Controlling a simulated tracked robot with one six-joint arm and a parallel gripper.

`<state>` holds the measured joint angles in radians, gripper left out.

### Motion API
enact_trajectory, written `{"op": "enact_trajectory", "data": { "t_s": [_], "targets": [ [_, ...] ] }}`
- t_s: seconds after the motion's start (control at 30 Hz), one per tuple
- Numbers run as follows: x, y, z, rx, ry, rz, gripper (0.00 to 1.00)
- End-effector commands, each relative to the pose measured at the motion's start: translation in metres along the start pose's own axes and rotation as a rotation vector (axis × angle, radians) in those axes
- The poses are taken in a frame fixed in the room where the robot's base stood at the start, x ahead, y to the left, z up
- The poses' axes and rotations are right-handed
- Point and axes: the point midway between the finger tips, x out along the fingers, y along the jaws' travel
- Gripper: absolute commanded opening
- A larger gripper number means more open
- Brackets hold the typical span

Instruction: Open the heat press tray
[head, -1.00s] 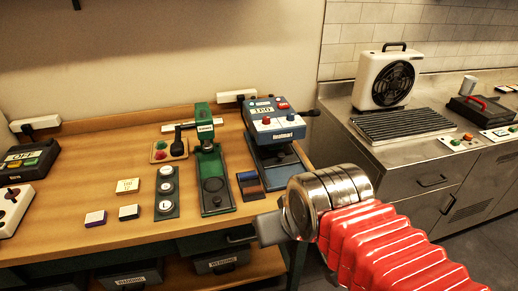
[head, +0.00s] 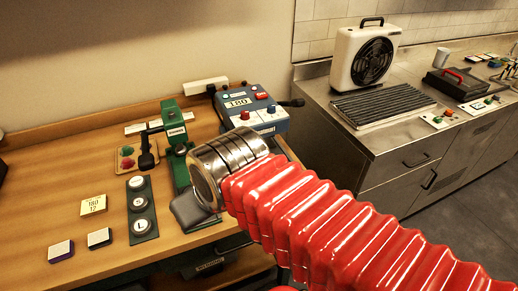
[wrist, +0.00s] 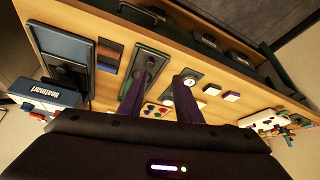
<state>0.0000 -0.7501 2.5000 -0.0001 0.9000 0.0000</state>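The heat press (head: 252,105) is a blue machine with a 180 display, red and blue knobs and a dark side handle, at the back right of the wooden table. In the head view my arm hides its lower part. In the wrist view the press (wrist: 50,94) is at the left, with its flat dark blue base and tray (wrist: 52,42) extending from it. My gripper (wrist: 167,73) has two dark purple fingers standing apart with nothing held between them. The fingers are over the green press and button panel, to the right of the tray in that view.
A green hand press (head: 176,135) stands left of the heat press, partly hidden. A three-button panel (head: 140,207), a 180/12 card (head: 93,205) and small blocks lie to the left. A steel counter (head: 395,130) with a fan (head: 364,55) stands right.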

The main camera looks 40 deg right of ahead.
Motion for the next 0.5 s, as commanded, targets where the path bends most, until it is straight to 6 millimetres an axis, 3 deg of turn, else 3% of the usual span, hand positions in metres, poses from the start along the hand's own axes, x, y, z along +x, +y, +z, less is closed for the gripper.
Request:
{"op": "enact_trajectory", "data": {
  "t_s": [0.27, 0.4, 0.5],
  "targets": [
    [0.0, 0.0, 0.0001, 0.0, 0.0, 0.0, 0.31],
    [0.0005, 0.0006, 0.0001, 0.012, -0.005, -0.002, 0.4],
    [0.0039, 0.0024, 0.0012, 0.055, -0.022, -0.009, 0.4]
  ]
}}
